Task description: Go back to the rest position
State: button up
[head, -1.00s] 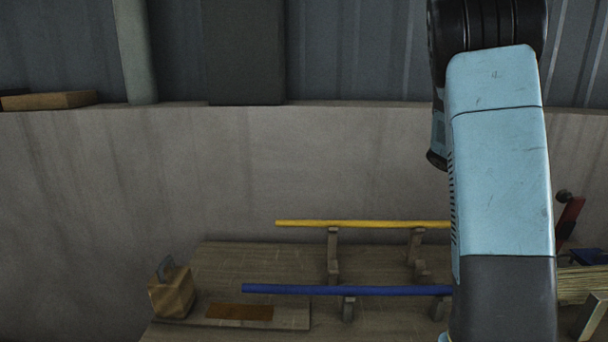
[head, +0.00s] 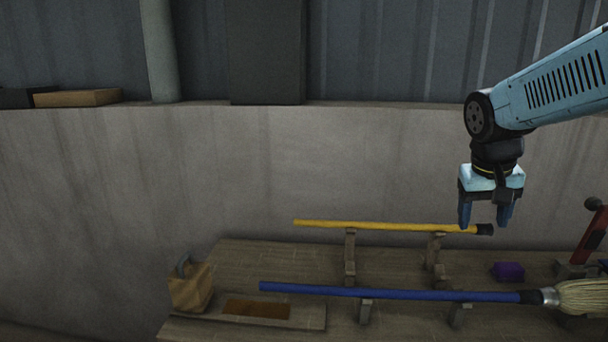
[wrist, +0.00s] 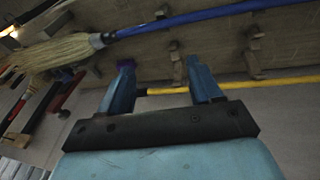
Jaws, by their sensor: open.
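My gripper (head: 485,222) is open and points down in the head view, at the right end of the yellow stick. It also shows in the wrist view (wrist: 163,85), with nothing held between its two blue fingers. The yellow stick (head: 370,225) lies across wooden supports at the back of the bench; its dark right end is close to the fingers, and I cannot tell whether they touch. A blue-handled broom (head: 400,294) lies across the front supports, its straw head (head: 585,297) at the right edge.
A wooden block with a metal handle (head: 190,288) and a board with a brown patch (head: 257,308) are at the bench's left. A purple object (head: 508,271) and a red tool (head: 592,238) are at the right. A concrete wall (head: 280,170) rises behind; the space above the bench is open.

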jog(key=s+a+r+n+t+y, duration=0.1)
jog(key=s+a+n+t+y, duration=0.1)
jog(key=s+a, duration=0.6)
jog(key=shift+s+a+r+t, duration=0.25)
jog(key=shift+a+t, duration=0.45)
jog(key=shift+a, duration=0.6)
dwell(0.8)
